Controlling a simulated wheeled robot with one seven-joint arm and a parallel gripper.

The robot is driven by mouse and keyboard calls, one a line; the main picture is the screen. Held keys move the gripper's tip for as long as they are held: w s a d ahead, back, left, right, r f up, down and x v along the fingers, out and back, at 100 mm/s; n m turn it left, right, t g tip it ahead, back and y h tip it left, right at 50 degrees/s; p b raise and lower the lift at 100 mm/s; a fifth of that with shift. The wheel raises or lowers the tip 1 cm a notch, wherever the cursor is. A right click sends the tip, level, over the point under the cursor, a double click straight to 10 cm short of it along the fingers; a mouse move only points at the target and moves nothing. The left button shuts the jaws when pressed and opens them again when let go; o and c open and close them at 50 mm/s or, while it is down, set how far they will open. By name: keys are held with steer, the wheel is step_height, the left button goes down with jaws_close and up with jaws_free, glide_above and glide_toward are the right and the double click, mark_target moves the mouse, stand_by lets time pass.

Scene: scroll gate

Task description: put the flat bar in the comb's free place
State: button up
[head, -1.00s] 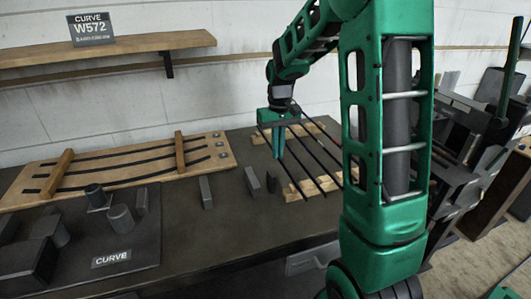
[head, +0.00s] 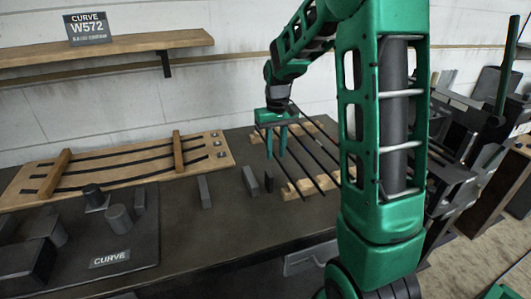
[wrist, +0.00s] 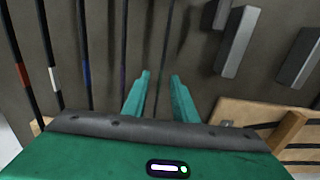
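My gripper (head: 277,152) points down over the left end of a row of dark bars (head: 322,160) lying on wooden rests. In the wrist view its two green fingers (wrist: 160,77) are apart, with nothing held between them. Several thin bars run up the wrist view; three carry a red (wrist: 22,75), a white (wrist: 54,78) and a blue (wrist: 86,71) band. I cannot tell which is the flat bar. A wooden board (head: 115,165) at the left has two upright wooden crosspieces (head: 178,151), perhaps the comb, with dark curved strips (head: 115,168) running through; a free place is not clear.
Several grey blocks (head: 204,191) stand between board and bars. A dark plate with cylinders (head: 118,218) and a CURVE label lies front left. A shelf (head: 120,46) with a W572 sign is on the wall. Bare table lies in front of the blocks.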

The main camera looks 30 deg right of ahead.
step_height(320, 180, up, 11)
steer(key=shift+f, duration=0.2)
steer(key=shift+w, duration=0.1)
stand_by(0.5)
steer(key=s+f+m, duration=0.2)
steer(key=s+f, duration=0.1)
steer(key=s, duration=1.3)
steer(key=s+a+f+m, duration=0.1)
steer(key=s+f+m, duration=0.1)
steer(key=s, duration=1.4)
steer(key=shift+s+f, duration=0.2)
steer(key=shift+f, duration=0.25)
steer(key=shift+s+a, duration=0.1)
